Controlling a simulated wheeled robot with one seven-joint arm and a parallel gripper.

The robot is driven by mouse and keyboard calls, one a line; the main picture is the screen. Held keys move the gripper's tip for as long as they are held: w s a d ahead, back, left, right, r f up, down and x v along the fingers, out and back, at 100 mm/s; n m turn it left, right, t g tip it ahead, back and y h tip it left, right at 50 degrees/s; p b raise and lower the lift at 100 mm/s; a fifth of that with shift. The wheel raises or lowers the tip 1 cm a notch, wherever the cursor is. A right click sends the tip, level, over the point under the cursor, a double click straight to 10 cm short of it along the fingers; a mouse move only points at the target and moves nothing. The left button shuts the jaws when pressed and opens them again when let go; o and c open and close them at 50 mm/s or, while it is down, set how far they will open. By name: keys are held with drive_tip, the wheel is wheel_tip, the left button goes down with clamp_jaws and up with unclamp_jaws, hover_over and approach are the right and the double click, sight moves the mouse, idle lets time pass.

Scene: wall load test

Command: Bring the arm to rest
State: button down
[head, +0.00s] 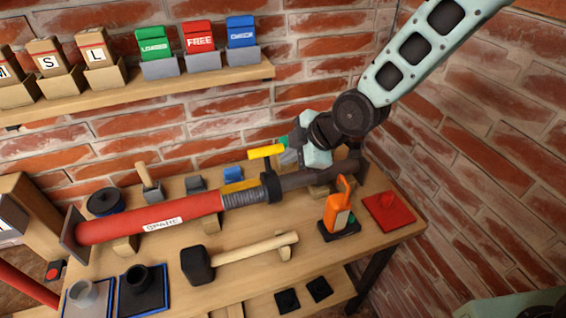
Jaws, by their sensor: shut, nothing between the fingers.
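My arm reaches in from the top right, and my gripper (289,150) is above the back right part of the workbench (250,262), close to the brick wall. It is shut with nothing held. Its fingertips are small and partly hidden by the wrist. A yellow handle (266,151) on a dark collar is just left of the gripper; I cannot tell whether they touch. The collar is on a long red tube (150,219) with a spring section and a dark rod, lying across the bench on wooden blocks.
A mallet (240,254), an orange tool (337,212) on a black base and a red pad (393,212) lie on the bench. A wall shelf (140,92) holds bins with green, red and blue cards. Brick walls (480,150) close in behind and right.

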drive_tip(key=w+v, duration=0.1)
drive_tip(key=v, duration=0.5)
drive_tip(key=s+d+m+g+h+b, duration=0.1)
drive_tip(key=s+m, duration=0.3)
drive_tip(key=s, duration=0.4)
drive_tip(key=s+d+r+m+g+h, duration=0.1)
drive_tip(key=s+d+m+g+h, duration=0.1)
drive_tip(key=s, duration=0.6)
drive_tip(key=s+d+m+g+h+b, duration=0.1)
drive_tip(key=s+d+m+h, duration=0.1)
drive_tip(key=s+m, duration=0.4)
drive_tip(key=s+d, duration=0.1)
drive_tip(key=s, duration=0.1)
drive_tip(key=shift+s+d+r+h+b, duration=0.3)
drive_tip(key=shift+d+h, duration=0.05)
drive_tip(key=shift+h, duration=0.05)
